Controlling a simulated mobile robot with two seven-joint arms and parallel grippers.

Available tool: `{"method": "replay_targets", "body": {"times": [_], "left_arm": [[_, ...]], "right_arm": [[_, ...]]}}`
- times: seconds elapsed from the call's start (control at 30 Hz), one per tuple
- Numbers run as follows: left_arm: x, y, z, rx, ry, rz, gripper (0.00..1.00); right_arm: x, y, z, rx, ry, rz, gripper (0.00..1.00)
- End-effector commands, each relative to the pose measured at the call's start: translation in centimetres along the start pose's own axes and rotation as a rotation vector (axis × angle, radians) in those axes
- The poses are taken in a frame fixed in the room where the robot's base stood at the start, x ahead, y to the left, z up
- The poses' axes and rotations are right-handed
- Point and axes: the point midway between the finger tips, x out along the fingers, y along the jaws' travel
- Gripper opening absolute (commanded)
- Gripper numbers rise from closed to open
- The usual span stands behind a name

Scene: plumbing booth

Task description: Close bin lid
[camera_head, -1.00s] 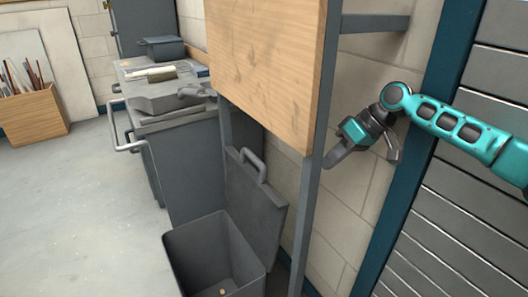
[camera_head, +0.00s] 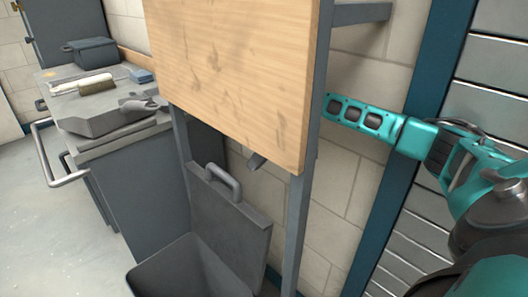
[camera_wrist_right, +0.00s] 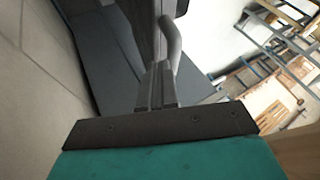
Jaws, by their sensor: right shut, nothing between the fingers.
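The grey bin (camera_head: 180,272) stands on the floor at the bottom of the head view, its lower part cut off by the frame. Its lid (camera_head: 230,230) stands open and upright at the bin's back, with a loop handle (camera_head: 222,182) on its top edge. My right arm reaches behind the wooden board. My left gripper is not in view.
A grey workbench (camera_head: 120,140) with tools stands left of the bin. A tiled wall and a grey shutter (camera_head: 490,65) lie at the right. Floor at the left is clear.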

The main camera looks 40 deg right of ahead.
Motion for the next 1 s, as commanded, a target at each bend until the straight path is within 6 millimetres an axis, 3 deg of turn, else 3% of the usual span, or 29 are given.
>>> {"method": "replay_targets", "body": {"times": [0.1,0.3,0.73,1.0], "left_arm": [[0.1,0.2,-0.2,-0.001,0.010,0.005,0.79],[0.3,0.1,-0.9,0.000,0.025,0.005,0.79],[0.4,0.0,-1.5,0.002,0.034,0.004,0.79],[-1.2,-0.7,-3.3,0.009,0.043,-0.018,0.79]], "right_arm": [[2.2,0.0,0.0,0.000,0.000,-0.002,0.00],[4.1,0.1,0.0,0.001,0.001,0.001,0.00],[4.4,-0.1,0.0,0.000,0.000,0.001,0.00],[5.0,-3.1,-0.4,-0.001,-0.005,-0.001,0.00]]}}
